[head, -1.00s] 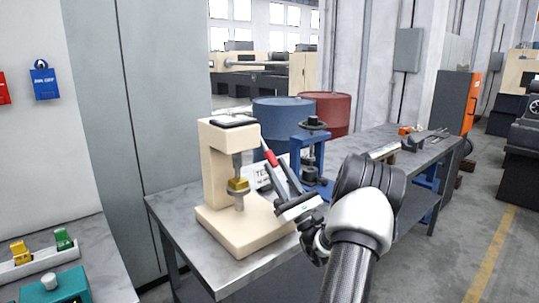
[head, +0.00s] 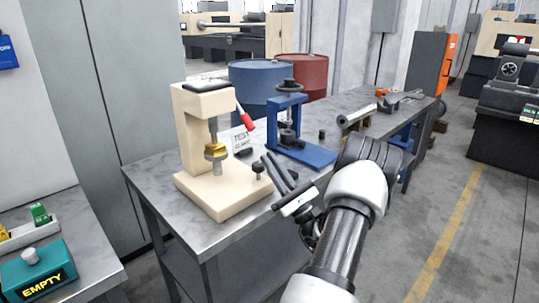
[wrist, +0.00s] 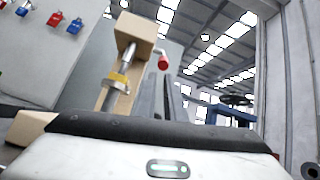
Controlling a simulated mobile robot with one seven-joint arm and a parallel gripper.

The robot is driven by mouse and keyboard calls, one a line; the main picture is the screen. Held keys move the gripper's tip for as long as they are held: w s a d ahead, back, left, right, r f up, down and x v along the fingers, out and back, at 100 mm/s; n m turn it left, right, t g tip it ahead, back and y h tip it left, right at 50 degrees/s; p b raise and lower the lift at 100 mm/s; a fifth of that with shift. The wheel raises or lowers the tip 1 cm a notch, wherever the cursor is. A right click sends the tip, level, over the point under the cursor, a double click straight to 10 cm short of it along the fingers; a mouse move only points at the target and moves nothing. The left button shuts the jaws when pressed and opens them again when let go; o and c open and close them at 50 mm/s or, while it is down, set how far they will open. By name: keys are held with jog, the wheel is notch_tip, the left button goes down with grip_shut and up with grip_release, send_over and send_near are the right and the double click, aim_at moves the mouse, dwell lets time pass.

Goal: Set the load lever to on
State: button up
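The load lever (head: 245,119) has a red grip and hangs slanting down at the right side of the cream press (head: 188,130). Its red grip also shows in the wrist view (wrist: 163,62), beyond my fingertips. The press has a brass-coloured collar (head: 215,151) on its vertical rod. My gripper (head: 272,160) is below and to the right of the red grip, apart from it. Its two dark fingers are spread with a gap between them, and I see nothing held. No on or off marking is readable at the lever.
A white card (head: 243,140) and a blue press (head: 287,125) stand behind my fingers on the grey bench (head: 150,172). Blue and red barrels (head: 262,85) stand behind the bench. A teal box marked EMPTY (head: 38,268) is at lower left.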

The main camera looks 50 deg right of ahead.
jog(key=w+a+r+n+g+y+p, duration=0.1)
jog(key=r+n+y, duration=0.1)
jog(key=n+y, duration=0.1)
jog(key=w+a+r+n+g+y+p, duration=0.1)
jog(key=a+r+n+y, duration=0.1)
jog(key=r+n+y, duration=0.1)
jog(key=w+a+r+n+g+y+p, duration=0.1)
jog(key=w+a+r+n+y, duration=0.1)
jog(key=n, duration=0.1)
jog(key=shift+r+n+g+y, duration=0.3)
jog(key=shift+r+n+y, duration=0.1)
grip_shut()
notch_tip(320, 180, up, 17)
jog(key=n+g+h+p, duration=1)
jog(key=n+g, duration=0.6)
jog(key=n, duration=0.7)
send_over(249, 121)
jog(key=s+a, duration=0.3)
jog(key=s, duration=0.7)
jog(key=y, duration=0.1)
jog(key=x, duration=1.4)
jog(key=shift+w, duration=0.1)
